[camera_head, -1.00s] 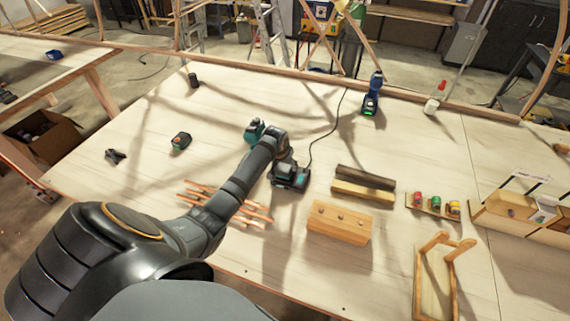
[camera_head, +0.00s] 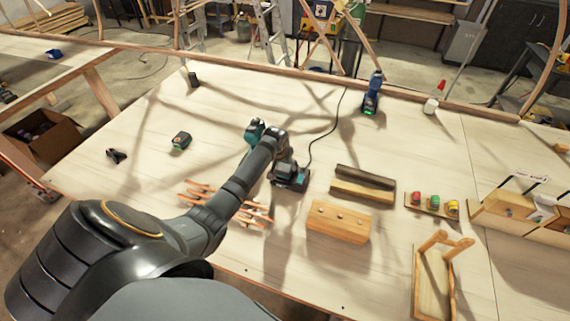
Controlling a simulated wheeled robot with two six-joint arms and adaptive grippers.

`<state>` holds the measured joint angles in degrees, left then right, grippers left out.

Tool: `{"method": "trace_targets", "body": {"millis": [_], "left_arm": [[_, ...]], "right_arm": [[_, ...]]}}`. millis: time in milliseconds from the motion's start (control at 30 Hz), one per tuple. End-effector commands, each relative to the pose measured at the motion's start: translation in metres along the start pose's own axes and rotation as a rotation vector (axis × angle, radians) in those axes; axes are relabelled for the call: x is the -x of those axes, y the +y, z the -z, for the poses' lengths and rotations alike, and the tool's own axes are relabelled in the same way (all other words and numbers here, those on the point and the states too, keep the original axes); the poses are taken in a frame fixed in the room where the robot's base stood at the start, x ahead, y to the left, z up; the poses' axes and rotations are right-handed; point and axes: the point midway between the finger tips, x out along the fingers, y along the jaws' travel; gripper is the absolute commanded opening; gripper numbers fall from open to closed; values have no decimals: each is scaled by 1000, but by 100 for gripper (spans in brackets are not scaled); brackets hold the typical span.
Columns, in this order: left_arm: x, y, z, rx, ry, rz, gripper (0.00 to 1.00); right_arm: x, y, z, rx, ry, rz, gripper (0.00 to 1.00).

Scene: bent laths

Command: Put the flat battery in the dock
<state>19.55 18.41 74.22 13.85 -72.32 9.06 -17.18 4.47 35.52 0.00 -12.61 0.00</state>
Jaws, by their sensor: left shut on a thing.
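My left gripper (camera_head: 284,166) points down at the dock (camera_head: 290,183), a low black and teal unit with a black cable running off behind it. The gripper is shut on a dark battery, largely hidden by the fingers and wrist, at the top of the dock. I cannot tell whether the battery is fully seated. A second battery (camera_head: 181,140), dark with a teal-green patch, lies alone on the left of the bench. A teal tool part (camera_head: 255,130) shows behind my left wrist. My right gripper is not in view.
A blue tool (camera_head: 371,95) with a green light stands at the back. Thin wooden sticks (camera_head: 200,190) lie under my left arm. A wooden block (camera_head: 338,222), a dark-topped bar (camera_head: 363,186) and a rack of small coloured items (camera_head: 435,205) lie right. The bench's left back is mostly clear.

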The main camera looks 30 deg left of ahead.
Motion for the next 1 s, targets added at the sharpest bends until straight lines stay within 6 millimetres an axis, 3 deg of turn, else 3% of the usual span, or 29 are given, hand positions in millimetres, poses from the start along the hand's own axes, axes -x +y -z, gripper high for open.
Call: {"method": "trace_targets", "body": {"millis": [667,700,867,1000], "left_arm": [[-7,0,-2,0,3,0,8],[-7,0,-2,0,3,0,60],[-7,0,-2,0,2,0,81],[-7,0,-3,0,1,0,81]], "right_arm": [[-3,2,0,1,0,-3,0],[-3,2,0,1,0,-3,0],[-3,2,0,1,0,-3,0],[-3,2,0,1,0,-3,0]]}}
